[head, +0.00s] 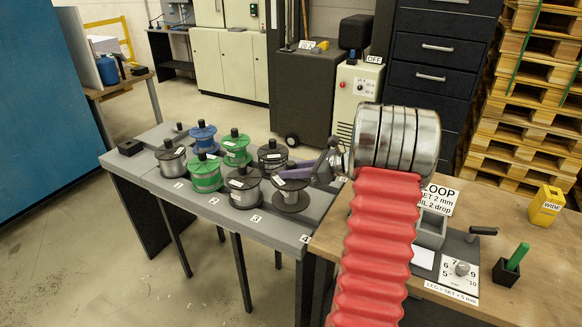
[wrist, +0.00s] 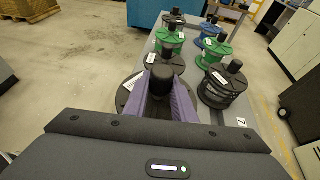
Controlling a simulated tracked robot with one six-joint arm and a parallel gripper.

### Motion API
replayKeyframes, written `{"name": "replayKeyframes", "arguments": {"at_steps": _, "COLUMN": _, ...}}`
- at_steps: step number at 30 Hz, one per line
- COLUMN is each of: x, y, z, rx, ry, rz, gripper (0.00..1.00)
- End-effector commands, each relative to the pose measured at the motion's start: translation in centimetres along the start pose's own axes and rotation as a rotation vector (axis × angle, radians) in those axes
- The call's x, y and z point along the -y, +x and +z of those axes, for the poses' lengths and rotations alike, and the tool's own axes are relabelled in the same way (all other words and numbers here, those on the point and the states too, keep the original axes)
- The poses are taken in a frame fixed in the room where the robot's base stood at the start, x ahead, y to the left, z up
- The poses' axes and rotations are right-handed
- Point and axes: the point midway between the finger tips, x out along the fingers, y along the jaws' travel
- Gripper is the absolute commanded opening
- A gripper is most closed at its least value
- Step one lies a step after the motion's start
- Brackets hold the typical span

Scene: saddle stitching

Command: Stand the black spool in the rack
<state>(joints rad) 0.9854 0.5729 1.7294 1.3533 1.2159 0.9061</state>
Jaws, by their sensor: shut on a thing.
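My gripper (head: 310,168), with purple fingers, is shut on the top knob of a black-flanged spool (head: 292,196). That spool is upright at the right end of the rack's front row, by label 4. I cannot tell whether its base touches the rack (head: 276,228). In the wrist view the fingers (wrist: 172,103) lie on both sides of the black knob (wrist: 162,80), and the wide flange (wrist: 122,102) shows below. Another black-flanged spool (head: 273,156) stands behind it; it also shows in the wrist view (wrist: 221,88). The held spool's lower core is partly hidden.
Close by stand a grey-wound spool (head: 245,190), green spools (head: 207,176) (head: 237,150), a blue spool (head: 203,138) and another grey-wound spool (head: 172,159). A wooden bench (head: 530,255) with tools adjoins on the right. The floor at the left is clear.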

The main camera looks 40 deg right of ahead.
Motion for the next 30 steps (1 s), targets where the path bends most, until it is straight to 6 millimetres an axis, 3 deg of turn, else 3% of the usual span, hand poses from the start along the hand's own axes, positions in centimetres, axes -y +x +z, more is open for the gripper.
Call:
{"name": "replayKeyframes", "arguments": {"at_steps": 12, "x": -0.1, "y": 1.1, "z": -2.1, "rx": 0.002, "ry": -0.001, "rz": 0.002, "gripper": 0.0}}
{"name": "replayKeyframes", "arguments": {"at_steps": 30, "x": -0.1, "y": 1.2, "z": -2.4, "rx": 0.002, "ry": -0.002, "rz": 0.003, "gripper": 0.0}}
